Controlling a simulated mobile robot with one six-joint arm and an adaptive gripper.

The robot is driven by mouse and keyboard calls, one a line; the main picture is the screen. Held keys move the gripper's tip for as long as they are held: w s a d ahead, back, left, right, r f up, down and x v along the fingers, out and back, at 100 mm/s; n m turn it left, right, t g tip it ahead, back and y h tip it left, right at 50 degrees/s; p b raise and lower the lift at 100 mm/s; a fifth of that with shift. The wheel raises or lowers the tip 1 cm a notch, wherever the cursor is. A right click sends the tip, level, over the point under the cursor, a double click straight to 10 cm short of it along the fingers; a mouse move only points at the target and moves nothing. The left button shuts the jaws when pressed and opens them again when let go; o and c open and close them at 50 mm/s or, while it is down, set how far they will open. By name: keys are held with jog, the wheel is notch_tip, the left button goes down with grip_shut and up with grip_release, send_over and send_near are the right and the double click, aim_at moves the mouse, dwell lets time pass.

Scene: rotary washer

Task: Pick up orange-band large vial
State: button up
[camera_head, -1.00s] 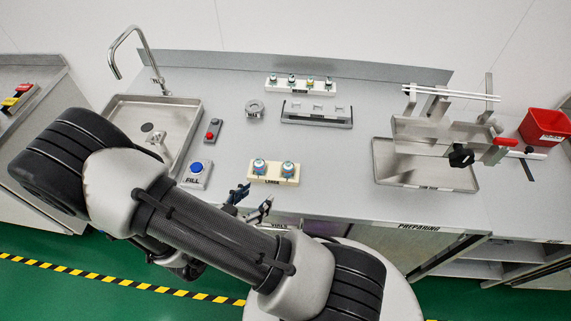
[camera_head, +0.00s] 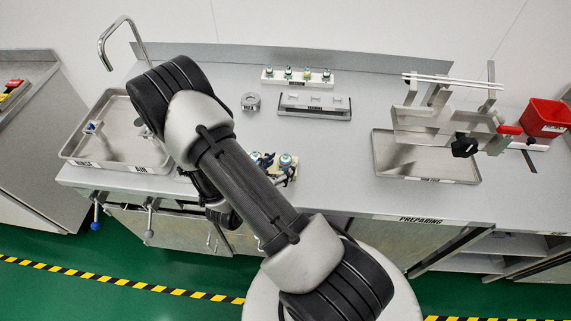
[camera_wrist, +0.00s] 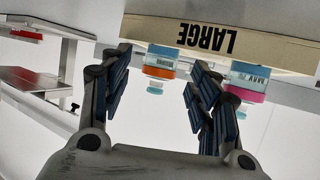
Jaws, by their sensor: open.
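The orange-band large vial (camera_wrist: 158,70) hangs inverted in the upside-down wrist view, with a blue-white label above its orange band. It stands in the cream rack marked LARGE (camera_wrist: 222,38). My gripper (camera_wrist: 156,84) is open, with one finger on each side of this vial and gaps showing. A pink-band vial (camera_wrist: 246,82) is in the same rack, just beyond the right finger. In the head view, two vials (camera_head: 286,160) show close to my gripper (camera_head: 273,170); their bands are too small to tell, and my arm and fingers partly hide the rack.
A rack of several small vials (camera_head: 297,75) stands at the back. A grey metal holder (camera_head: 315,106) and a round metal ring (camera_head: 250,102) are behind the large rack. A sink (camera_head: 125,140) is left. A metal tray with a frame (camera_head: 425,170) and red bin (camera_head: 545,118) are right.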

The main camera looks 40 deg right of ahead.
jog(key=shift+x, duration=1)
jog(key=shift+s+f, duration=0.1)
jog(key=shift+f, duration=0.1)
jog(key=shift+c, duration=0.3)
